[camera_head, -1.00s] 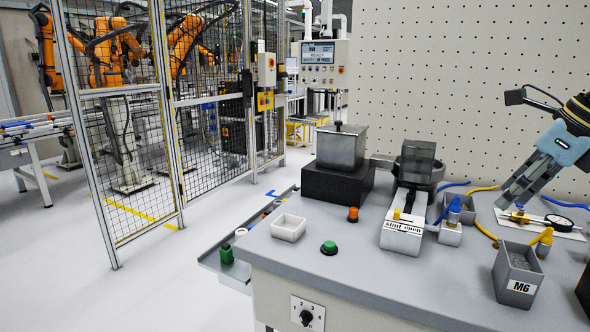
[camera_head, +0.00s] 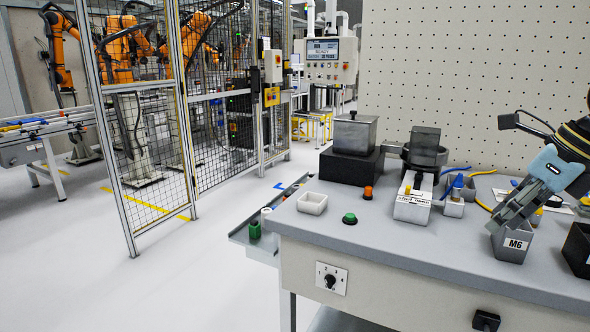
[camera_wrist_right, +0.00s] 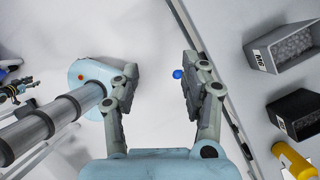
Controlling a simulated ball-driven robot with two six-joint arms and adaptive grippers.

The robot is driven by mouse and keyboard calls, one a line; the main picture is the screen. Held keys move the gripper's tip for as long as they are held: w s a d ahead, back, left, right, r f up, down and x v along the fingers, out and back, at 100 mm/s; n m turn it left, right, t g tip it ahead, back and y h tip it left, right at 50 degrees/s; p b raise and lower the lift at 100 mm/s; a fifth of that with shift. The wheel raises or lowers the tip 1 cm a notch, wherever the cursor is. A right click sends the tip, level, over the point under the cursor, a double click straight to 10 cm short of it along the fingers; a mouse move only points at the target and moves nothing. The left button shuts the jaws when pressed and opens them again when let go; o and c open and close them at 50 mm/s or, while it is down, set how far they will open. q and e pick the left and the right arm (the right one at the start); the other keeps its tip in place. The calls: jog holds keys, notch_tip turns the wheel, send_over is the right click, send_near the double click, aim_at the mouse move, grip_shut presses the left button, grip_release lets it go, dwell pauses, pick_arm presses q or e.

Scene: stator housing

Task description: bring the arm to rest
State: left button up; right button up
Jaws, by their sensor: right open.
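My right gripper (camera_head: 500,228) shows at the right of the head view, in front of the grey M6 bin (camera_head: 514,247) and overlapping its upper left part. In the right wrist view the gripper (camera_wrist_right: 160,72) has its two fingers spread wide with nothing between them. Pale floor shows beyond the fingers, and the bench edge runs past the right finger. My left gripper is in neither view.
The grey bench (camera_head: 370,232) carries a white tray (camera_head: 312,203), a green button (camera_head: 350,218), an orange button (camera_head: 368,192) and a lidded metal box (camera_head: 355,133). A black bin (camera_head: 577,250) stands at the right edge. A mesh fence (camera_head: 150,130) stands left. Floor between is clear.

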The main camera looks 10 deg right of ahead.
jog(key=s+a+f+m+t+y+b, duration=0.15)
jog(key=a+f+m+y, duration=0.4)
jog(key=f, duration=0.55)
jog(key=s+a+f+m+t+y+b, duration=0.1)
jog(key=a+f+m+t+y, duration=0.15)
jog(key=a+f+m, duration=0.7)
jog(key=s+d+f+m+t+h, duration=0.2)
jog(key=f+m, duration=0.2)
jog(key=f, duration=0.3)
jog(key=s+d+f+m+t+h, duration=0.2)
jog(key=d+f+m+h, duration=0.1)
jog(key=f+m, duration=0.3)
jog(key=s+f+m+g+h, duration=0.3)
jog(key=s+f+m+h, duration=0.35)
jog(key=s+f, duration=0.75)
jog(key=s+a+f+m+g, duration=0.1)
jog(key=s+f+m+g, duration=0.3)
jog(key=s, duration=0.6)
jog(key=s+a+f+m+g, duration=0.1)
jog(key=s+f+m+g, duration=0.3)
jog(key=s+f, duration=0.3)
jog(key=s, duration=0.3)
jog(key=shift+s+f+g+b, duration=0.2)
jog(key=shift+s+g+b, duration=0.1)
jog(key=shift+s, duration=0.1)
jog(key=shift+a, duration=0.1)
